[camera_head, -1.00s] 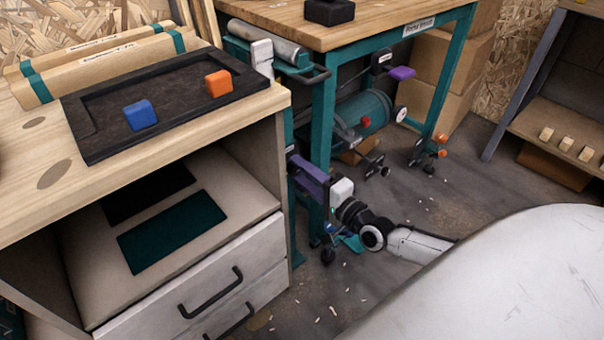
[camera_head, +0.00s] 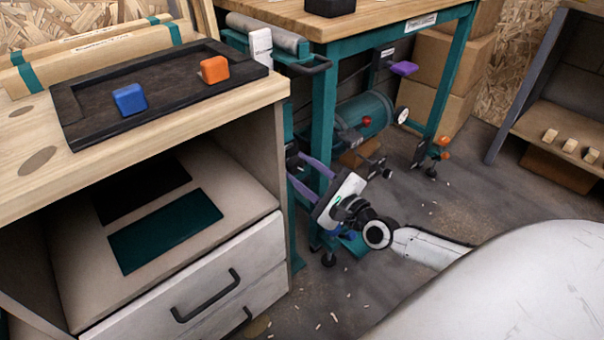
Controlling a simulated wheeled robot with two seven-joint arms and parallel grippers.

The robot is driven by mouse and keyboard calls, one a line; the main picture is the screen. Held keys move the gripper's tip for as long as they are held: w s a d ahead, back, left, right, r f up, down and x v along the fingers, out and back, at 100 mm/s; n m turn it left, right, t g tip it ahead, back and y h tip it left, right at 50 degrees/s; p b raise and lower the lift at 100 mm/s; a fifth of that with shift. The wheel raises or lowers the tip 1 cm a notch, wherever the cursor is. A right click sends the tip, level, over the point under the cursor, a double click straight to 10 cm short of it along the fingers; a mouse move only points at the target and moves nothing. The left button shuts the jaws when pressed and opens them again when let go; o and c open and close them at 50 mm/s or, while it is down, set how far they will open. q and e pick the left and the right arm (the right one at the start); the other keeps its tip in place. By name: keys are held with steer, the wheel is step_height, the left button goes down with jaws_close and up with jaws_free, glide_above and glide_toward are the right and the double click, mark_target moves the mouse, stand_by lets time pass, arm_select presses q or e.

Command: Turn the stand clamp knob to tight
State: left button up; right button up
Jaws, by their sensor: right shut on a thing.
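The roller stand has a grey roller (camera_head: 268,33) on top and a teal post beside the drawer cabinet. A small dark part on this post, seemingly the clamp knob (camera_head: 291,158), is partly hidden by my gripper and the cabinet edge. My right gripper (camera_head: 294,168) reaches in from the right, low beside the post. Its two purple fingers point up and left and are shut on the knob. The gripper is tilted, with both fingers showing one above the other. The knob's markings are too small to read. My left gripper is out of view.
The drawer cabinet (camera_head: 190,285) stands close on the left, with a dark tray (camera_head: 75,112) holding a blue block (camera_head: 129,99) and an orange block (camera_head: 214,69). A teal workbench (camera_head: 440,80) stands behind. The floor (camera_head: 440,190) right of the gripper is mostly clear.

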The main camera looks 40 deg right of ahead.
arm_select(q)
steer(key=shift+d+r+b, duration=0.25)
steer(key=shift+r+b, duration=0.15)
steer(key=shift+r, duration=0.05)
arm_select(e)
steer(key=shift+m, duration=1)
steer(key=o, duration=1.1)
steer(key=shift+c, duration=0.2)
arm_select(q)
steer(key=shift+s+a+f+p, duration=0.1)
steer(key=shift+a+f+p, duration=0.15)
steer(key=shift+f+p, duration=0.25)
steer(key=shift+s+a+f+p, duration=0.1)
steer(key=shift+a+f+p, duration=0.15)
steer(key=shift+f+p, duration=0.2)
arm_select(e)
steer(key=s, duration=1)
steer(key=shift+s+d, duration=0.15)
steer(key=shift+d, duration=0.25)
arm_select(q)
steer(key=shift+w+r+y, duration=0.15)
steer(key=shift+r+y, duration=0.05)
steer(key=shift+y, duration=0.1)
